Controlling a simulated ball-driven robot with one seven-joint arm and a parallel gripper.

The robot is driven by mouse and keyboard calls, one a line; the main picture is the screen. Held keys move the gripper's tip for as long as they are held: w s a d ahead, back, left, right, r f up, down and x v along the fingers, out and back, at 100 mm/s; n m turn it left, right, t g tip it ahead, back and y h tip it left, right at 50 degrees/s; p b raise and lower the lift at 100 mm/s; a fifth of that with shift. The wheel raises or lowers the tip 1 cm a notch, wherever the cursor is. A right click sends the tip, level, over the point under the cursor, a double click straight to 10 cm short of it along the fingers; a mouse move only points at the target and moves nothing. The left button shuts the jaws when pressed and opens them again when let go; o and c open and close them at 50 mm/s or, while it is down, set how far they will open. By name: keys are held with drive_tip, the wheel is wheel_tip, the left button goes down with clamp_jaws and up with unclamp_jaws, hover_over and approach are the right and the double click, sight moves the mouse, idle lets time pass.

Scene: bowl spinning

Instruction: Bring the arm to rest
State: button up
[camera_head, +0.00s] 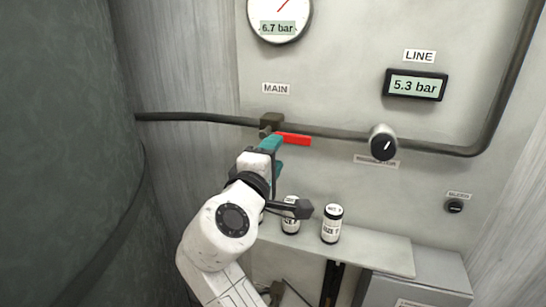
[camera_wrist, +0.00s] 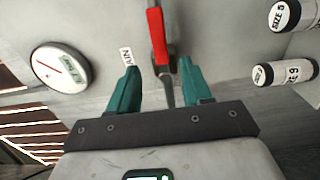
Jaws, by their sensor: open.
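My white arm reaches up from the lower middle of the head view to the wall panel. My gripper (camera_head: 273,153) has teal fingers and is close to the red valve handle (camera_head: 294,139) under the MAIN label. The handle lies along the dark pipe, pointing right. In the wrist view my gripper (camera_wrist: 160,78) is open, with fingers well apart and nothing gripped. The red handle (camera_wrist: 157,36) and its dark valve part show between and beyond the fingers. I cannot tell whether a finger touches the valve.
A dark pipe (camera_head: 196,118) crosses the wall to a regulator knob (camera_head: 383,143). The round gauge (camera_head: 279,18) reads 6.7 bar; the LINE display (camera_head: 415,85) reads 5.3 bar. Labelled canisters, one (camera_head: 332,224) clear of my arm, stand on a shelf (camera_head: 385,254). A large dark tank (camera_head: 60,130) fills the left.

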drive_tip(key=s+d+f+m+g+y, duration=0.1)
drive_tip(key=s+d+f+m+g, duration=0.2)
drive_tip(key=s+d+f, duration=0.5)
drive_tip(key=s+d+f+m+g, duration=0.25)
drive_tip(key=d+f, duration=0.25)
drive_tip(key=f, duration=0.6)
drive_tip(key=s+d+f+m+g+y, duration=0.1)
drive_tip(key=s+d+f+m+g, duration=0.25)
drive_tip(key=d+f, duration=0.5)
drive_tip(key=s+d+f+m+g+y, duration=0.1)
drive_tip(key=s+f, duration=0.3)
drive_tip(key=s, duration=0.5)
drive_tip(key=s+d+f+m+g+y, duration=0.1)
drive_tip(key=s+d+f+m+g, duration=0.1)
drive_tip(key=s, duration=0.8)
drive_tip(key=s+d+f+m+g+y, duration=0.1)
drive_tip(key=s+f+g, duration=0.3)
drive_tip(key=s, duration=0.5)
wheel_tip(320, 180, down, 3)
drive_tip(key=shift+s+d+r+m+y, duration=0.2)
drive_tip(key=shift+d+m+y, duration=0.25)
drive_tip(key=shift+m, duration=0.45)
